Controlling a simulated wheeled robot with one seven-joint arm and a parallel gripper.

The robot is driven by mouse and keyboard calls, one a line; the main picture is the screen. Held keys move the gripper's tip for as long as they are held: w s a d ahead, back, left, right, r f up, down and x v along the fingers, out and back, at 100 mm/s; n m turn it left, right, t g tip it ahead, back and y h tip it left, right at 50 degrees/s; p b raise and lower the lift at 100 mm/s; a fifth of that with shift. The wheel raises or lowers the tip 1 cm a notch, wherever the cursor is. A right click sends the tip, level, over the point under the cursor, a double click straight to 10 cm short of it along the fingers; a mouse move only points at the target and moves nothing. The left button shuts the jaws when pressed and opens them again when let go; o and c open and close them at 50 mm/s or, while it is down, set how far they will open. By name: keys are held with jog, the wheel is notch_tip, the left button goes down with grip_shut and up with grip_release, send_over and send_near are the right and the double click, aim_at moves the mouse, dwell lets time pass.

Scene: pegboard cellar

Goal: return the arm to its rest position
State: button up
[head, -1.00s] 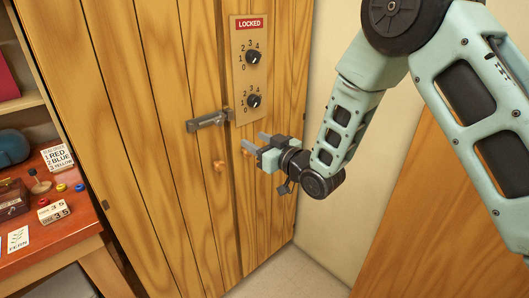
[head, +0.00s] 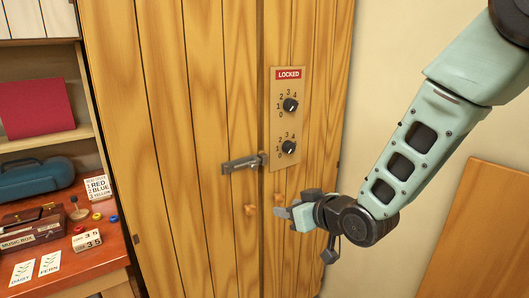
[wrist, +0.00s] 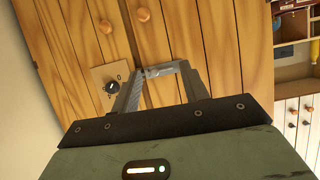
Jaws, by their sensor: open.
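My arm reaches in from the upper right of the head view, bent down at the elbow. My gripper (head: 284,212) is in front of the wooden cabinet (head: 190,80), below the dial panel and near the right knob (head: 279,198). In the wrist view my gripper (wrist: 160,72) has its two fingers spread apart with nothing held. The cabinet's metal latch (wrist: 158,69) shows between the fingertips there, and the picture looks upside down. I cannot tell the exact gap between the fingers and the doors.
The latch (head: 243,163) lies across the door seam beside a panel (head: 285,110) reading LOCKED with two dials. A red desk (head: 75,262) at left carries a music box (head: 32,232), cards and coloured pieces. A wood board (head: 470,240) leans at the right wall.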

jog(key=s+d+g+h, duration=0.2)
jog(key=s+g, duration=0.1)
jog(key=s, duration=0.7)
jog(key=s+d+n+g+h, duration=0.1)
jog(key=s+g, duration=0.3)
jog(key=s, duration=0.7)
jog(key=s+d+r+g+h, duration=0.1)
jog(key=s+d+g+h, duration=0.2)
jog(key=s, duration=0.7)
jog(key=shift+s+d+g+h, duration=0.2)
jog(key=shift+d+g+h, duration=0.1)
jog(key=shift+g, duration=0.1)
